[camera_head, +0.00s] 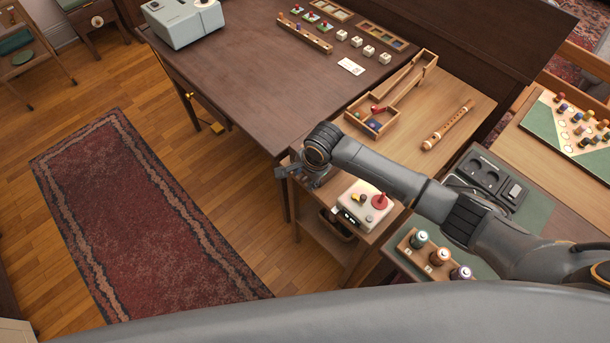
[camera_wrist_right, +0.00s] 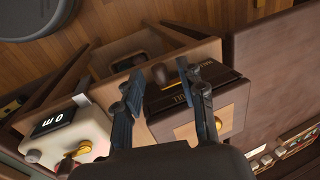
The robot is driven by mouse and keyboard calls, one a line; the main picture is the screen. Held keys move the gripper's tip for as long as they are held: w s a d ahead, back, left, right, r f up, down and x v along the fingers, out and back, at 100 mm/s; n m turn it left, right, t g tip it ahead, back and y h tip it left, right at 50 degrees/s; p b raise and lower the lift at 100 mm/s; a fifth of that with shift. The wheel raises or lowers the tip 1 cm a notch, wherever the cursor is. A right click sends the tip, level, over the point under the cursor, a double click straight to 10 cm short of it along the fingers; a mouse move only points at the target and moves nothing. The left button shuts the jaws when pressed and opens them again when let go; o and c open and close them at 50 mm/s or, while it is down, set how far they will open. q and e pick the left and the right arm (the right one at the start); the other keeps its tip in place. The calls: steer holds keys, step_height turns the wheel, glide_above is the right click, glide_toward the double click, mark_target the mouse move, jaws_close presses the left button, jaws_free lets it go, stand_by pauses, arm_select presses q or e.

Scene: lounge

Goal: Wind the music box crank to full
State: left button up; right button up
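In the head view my right gripper (camera_head: 290,174) is at the small side table's left edge, and the arm hides most of the box. My left gripper is not in view.
A cream device (camera_head: 351,205) with a red knob and a display stands close beside the gripper; it also shows in the wrist view (camera_wrist_right: 88,122). A wooden tray (camera_head: 403,84) and a flute (camera_head: 447,126) lie beyond my arm. The floor left of the table is clear.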

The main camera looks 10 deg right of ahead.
steer(key=shift+c, duration=1.2)
jaws_close()
steer(key=shift+s+r+p, duration=0.1)
steer(key=shift+s+p, duration=0.05)
steer(key=shift+p, duration=0.35)
steer(key=p, duration=0.1)
steer(key=t+p, duration=0.1)
steer(key=shift+s+f+y+p, duration=0.2)
steer(key=shift+s+y+p, duration=0.05)
steer(key=shift+y+p, duration=0.15)
steer(key=shift+d+f+t, duration=0.1)
steer(key=shift+f+t, duration=0.1)
steer(key=shift+t, duration=0.1)
steer(key=shift+f+t+y, duration=0.2)
steer(key=shift+t+y, duration=0.1)
steer(key=shift+d+f+t+y, duration=0.1)
steer(key=shift+f+t+y, duration=0.4)
steer(key=shift+t, duration=0.1)
steer(key=shift+f+t+y+b, duration=0.25)
steer(key=shift+t+y+b, duration=0.25)
steer(key=shift+t+b, duration=0.35)
arm_select(q)
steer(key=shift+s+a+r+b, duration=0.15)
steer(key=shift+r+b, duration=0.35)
steer(key=shift+b, duration=0.05)
arm_select(e)
steer(key=shift+t+y, duration=0.25)
steer(key=shift+y, duration=0.05)
